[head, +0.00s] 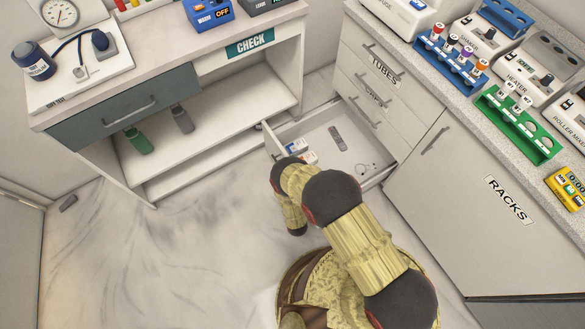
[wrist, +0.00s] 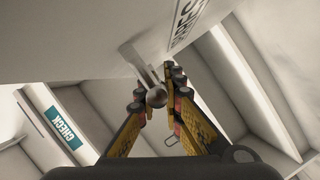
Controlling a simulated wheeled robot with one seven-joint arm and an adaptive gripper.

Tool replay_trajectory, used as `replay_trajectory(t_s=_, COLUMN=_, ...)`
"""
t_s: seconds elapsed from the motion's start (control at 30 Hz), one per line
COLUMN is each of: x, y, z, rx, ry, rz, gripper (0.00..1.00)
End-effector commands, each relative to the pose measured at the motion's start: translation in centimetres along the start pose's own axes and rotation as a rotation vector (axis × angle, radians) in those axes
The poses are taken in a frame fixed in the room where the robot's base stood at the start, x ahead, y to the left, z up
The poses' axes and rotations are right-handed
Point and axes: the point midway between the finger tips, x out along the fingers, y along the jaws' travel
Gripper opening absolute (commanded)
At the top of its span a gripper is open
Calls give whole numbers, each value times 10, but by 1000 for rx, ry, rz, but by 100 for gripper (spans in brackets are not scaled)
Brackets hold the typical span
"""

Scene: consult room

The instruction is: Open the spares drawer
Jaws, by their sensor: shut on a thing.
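The spares drawer (head: 313,125) stands pulled well out of the right-hand cabinet in the head view, its inside showing. In the wrist view its pale front (wrist: 185,50) carries a partly visible label ending in "RES". My gripper (wrist: 158,92) is shut on the drawer's bar handle (wrist: 136,58), with the fingers either side of it. In the head view my arm covers part of the drawer front and the grip on the handle is hidden.
Inside the drawer lie small blue-and-white boxes (head: 298,147), a grey remote-like item (head: 336,138) and thin rings (head: 367,169). The open-shelved desk (head: 165,165) stands close to the drawer's left. Closed drawers (head: 375,80) sit above.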

Motion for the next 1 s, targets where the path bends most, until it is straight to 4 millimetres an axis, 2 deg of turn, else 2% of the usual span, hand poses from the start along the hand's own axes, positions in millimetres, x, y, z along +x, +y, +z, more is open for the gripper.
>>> replay_trajectory(t_s=0.13, x=-4, y=-7, z=-6, rx=0, ry=-2, rz=-4, gripper=0)
replay_trajectory(t_s=0.57, x=-5, y=-8, z=-8, rx=0, ry=-3, rz=-3, gripper=0)
replay_trajectory(t_s=0.6, x=-4, y=-8, z=-8, rx=0, ry=-3, rz=-3, gripper=10)
replay_trajectory(t_s=0.9, x=-4, y=-7, z=-9, rx=0, ry=-2, rz=-1, gripper=27)
replay_trajectory(t_s=1.0, x=-4, y=-7, z=-9, rx=0, ry=-1, rz=-1, gripper=27)
